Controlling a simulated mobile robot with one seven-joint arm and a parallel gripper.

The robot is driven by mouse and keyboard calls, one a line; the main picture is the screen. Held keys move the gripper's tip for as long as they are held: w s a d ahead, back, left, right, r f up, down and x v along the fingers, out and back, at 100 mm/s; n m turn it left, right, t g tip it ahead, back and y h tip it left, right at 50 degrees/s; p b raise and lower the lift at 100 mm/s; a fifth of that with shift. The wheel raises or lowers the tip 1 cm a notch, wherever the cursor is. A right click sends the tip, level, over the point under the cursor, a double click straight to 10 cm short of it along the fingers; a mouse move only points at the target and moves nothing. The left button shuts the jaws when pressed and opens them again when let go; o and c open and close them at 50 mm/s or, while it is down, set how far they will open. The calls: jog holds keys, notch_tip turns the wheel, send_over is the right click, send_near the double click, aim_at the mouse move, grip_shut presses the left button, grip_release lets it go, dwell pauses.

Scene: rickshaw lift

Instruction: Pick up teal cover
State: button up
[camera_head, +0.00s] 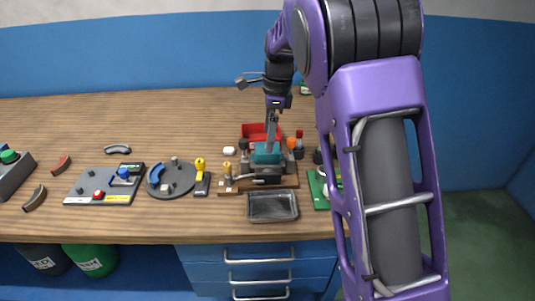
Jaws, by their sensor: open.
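The teal cover (265,153) is a small blocky piece on top of a dark grey assembly on a wooden board (289,182) at the middle right of the table. My gripper (270,140) points down from above, with its fingertips close over the teal cover. The fingers are open. They partly hide the top of the cover, and I cannot tell whether they touch it.
A red bin (251,131) stands just behind the cover. A black tray (272,207) lies in front, near the table edge. A round grey plate (171,180) and a grey panel (103,187) lie to the left. The back left of the table (120,118) is clear.

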jog(key=f, duration=0.2)
jog(key=f+b, duration=0.1)
jog(key=f, duration=0.2)
jog(key=shift+w+a+f, duration=0.1)
jog(key=shift+a+f, duration=0.05)
jog(key=shift+a, duration=0.05)
jog(key=c, duration=1.4)
